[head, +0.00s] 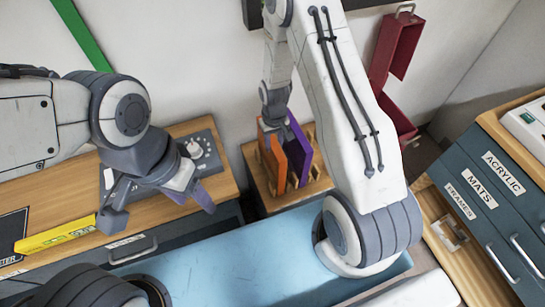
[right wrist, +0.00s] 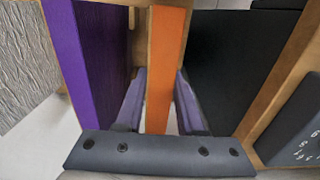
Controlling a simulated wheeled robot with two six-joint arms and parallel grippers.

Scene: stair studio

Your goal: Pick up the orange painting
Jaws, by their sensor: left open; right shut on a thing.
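The orange painting (head: 270,150) stands upright in a wooden rack (head: 261,188) against the wall, beside a purple painting (head: 298,148). In the right wrist view the orange painting's edge (right wrist: 165,65) runs between the two fingers of my right gripper (right wrist: 160,105), which is shut on it. The purple painting (right wrist: 75,65) is to the left there, apart from the fingers. In the head view my right gripper (head: 274,117) is at the top of the orange painting. My left gripper (head: 158,208) is open and empty over the wooden counter at left.
A yellow level (head: 55,237) lies on the left counter, near a grey device with knobs (head: 197,150). A dark panel (right wrist: 230,60) is right of the orange painting in the wrist view. Labelled drawers (head: 480,200) stand at right; a red open box (head: 397,45) is on the wall.

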